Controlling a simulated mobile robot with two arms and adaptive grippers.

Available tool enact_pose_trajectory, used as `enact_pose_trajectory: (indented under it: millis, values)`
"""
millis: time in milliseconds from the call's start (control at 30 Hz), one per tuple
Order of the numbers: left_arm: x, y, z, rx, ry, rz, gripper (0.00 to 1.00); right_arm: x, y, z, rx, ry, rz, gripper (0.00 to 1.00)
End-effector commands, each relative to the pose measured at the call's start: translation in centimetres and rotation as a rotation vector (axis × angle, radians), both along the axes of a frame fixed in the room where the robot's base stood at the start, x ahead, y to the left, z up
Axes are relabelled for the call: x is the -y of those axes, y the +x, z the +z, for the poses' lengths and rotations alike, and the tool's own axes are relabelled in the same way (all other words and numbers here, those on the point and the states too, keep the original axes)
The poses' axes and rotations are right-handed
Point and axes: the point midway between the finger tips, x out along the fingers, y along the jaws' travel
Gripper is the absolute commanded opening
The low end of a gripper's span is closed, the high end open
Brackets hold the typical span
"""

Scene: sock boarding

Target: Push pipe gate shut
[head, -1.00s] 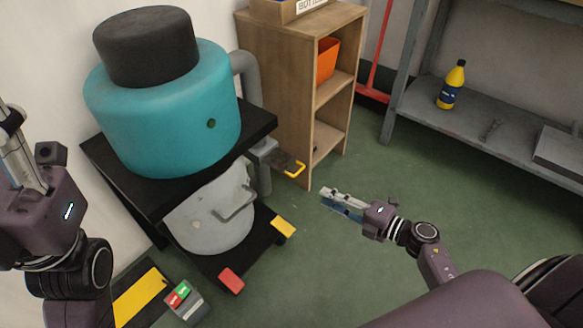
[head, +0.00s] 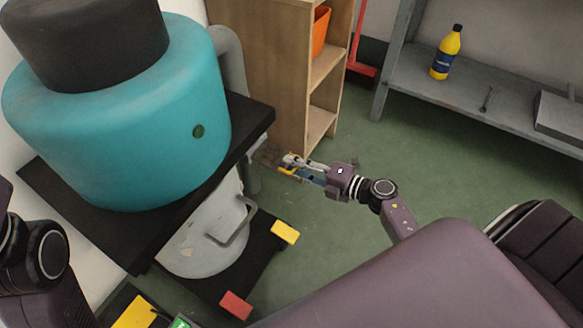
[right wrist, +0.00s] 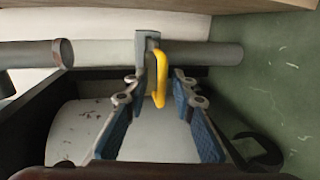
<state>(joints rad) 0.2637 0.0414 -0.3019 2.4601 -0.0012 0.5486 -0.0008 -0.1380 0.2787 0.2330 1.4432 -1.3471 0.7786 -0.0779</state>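The pipe gate (head: 268,157) is a dark slide plate that juts from the grey pipe beside the machine, with a yellow loop handle (head: 287,171) at its outer end. In the right wrist view the gate's grey end (right wrist: 147,62) stands in front of the horizontal pipe, with the yellow handle (right wrist: 160,78) on its right side. My right gripper (head: 291,166) is at the handle. In the right wrist view my right gripper (right wrist: 157,88) is open, a blue-padded finger on each side, with the handle between or just beyond the tips. Contact is unclear. My left gripper is out of view.
The teal and black machine (head: 110,115) stands at left over a white drum (head: 200,240). A wooden shelf (head: 255,60) stands behind the gate. A red pedal (head: 236,304) and a yellow pedal (head: 285,232) are low in front. Green floor to the right is clear.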

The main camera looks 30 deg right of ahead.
Motion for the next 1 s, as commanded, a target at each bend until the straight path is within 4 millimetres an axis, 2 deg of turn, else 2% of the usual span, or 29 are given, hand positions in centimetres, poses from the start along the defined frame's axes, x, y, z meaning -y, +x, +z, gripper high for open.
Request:
enact_pose_trajectory:
  millis: [133,367,600,1000]
  values:
    - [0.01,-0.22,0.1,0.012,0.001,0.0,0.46,-0.5,0.8,-0.22,0.0,0.001,0.0,0.24]
    - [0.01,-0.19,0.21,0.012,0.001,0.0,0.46,-0.53,0.86,-0.2,-0.001,0.0,0.0,0.24]
    - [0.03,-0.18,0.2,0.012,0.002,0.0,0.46,-0.51,0.84,-0.2,-0.001,-0.001,0.0,0.0]
    - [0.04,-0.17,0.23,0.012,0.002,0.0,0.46,-0.55,0.92,-0.16,-0.001,-0.001,0.0,0.0]
